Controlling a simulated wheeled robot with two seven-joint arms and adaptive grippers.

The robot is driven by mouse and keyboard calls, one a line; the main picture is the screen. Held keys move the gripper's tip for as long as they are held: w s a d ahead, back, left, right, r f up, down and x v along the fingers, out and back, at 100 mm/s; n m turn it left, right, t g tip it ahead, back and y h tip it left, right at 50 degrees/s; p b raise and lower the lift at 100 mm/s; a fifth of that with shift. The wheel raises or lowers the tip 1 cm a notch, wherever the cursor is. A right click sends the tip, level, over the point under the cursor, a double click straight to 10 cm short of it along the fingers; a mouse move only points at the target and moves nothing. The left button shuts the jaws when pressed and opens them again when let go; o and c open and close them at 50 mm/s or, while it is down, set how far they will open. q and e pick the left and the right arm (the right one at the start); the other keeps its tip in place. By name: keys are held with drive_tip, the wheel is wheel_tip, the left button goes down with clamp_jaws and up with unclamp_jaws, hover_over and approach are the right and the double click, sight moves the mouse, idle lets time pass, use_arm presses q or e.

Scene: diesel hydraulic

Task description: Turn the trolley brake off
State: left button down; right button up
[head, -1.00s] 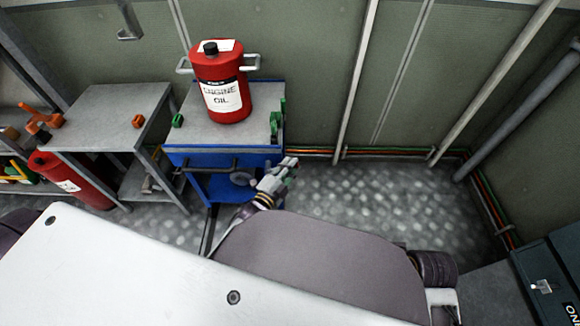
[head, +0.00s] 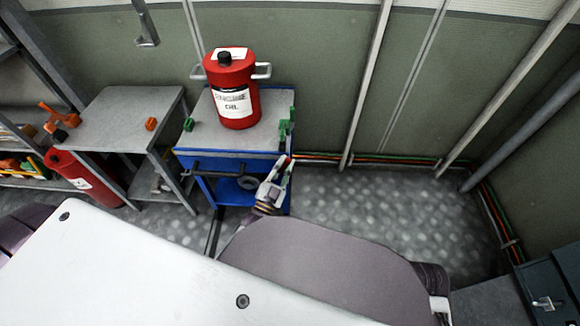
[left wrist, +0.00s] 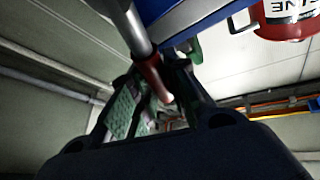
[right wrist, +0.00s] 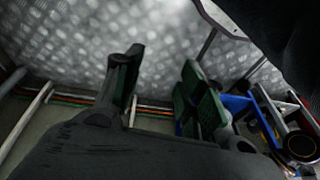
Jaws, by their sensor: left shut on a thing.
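The blue trolley (head: 230,158) with a grey top stands against the back wall. A grey bar with a red end, seemingly the brake lever (left wrist: 152,72), comes down between the fingers of my left gripper (left wrist: 160,85) in the left wrist view. My left gripper (head: 281,168) is at the trolley's front right corner in the head view, shut on the red end, and hides most of the lever. My right gripper (right wrist: 163,85) is open and empty in the right wrist view, with the trolley (right wrist: 238,103) beyond it at the right.
A red engine oil can (head: 234,88) stands on the trolley top. Green brackets (head: 286,125) sit at its right edge, and a black push bar (head: 218,168) runs along its front. A grey table (head: 115,115) stands left. Textured floor (head: 390,205) to the right is clear.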

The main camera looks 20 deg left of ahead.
use_arm(q)
drive_tip(key=n, duration=0.1)
drive_tip(key=a+n+y, duration=0.1)
drive_tip(key=n+t+y, duration=0.1)
drive_tip(key=n, duration=0.1)
drive_tip(key=shift+s+a+r, duration=0.25)
drive_tip(key=shift+a+r, duration=0.05)
drive_tip(key=shift+a, duration=0.1)
drive_tip(key=shift+s+a+r+n+t+y, duration=0.15)
drive_tip(key=shift+a+n+y, duration=0.15)
drive_tip(key=shift+n+y, duration=0.25)
drive_tip(key=shift+a+f+n+t+y, duration=0.1)
drive_tip(key=shift+a+n+y, duration=0.25)
drive_tip(key=shift+n, duration=0.45)
drive_tip(key=shift+s+a+r+n+t+y, duration=0.15)
drive_tip(key=shift+a+n+y, duration=0.2)
drive_tip(key=shift+n, duration=0.3)
drive_tip(key=shift+f, duration=0.1)
drive_tip(key=c, duration=1.4)
unclamp_jaws()
drive_tip(key=shift+o, duration=0.2)
drive_tip(key=v, duration=1.2)
drive_tip(key=shift+d, duration=0.15)
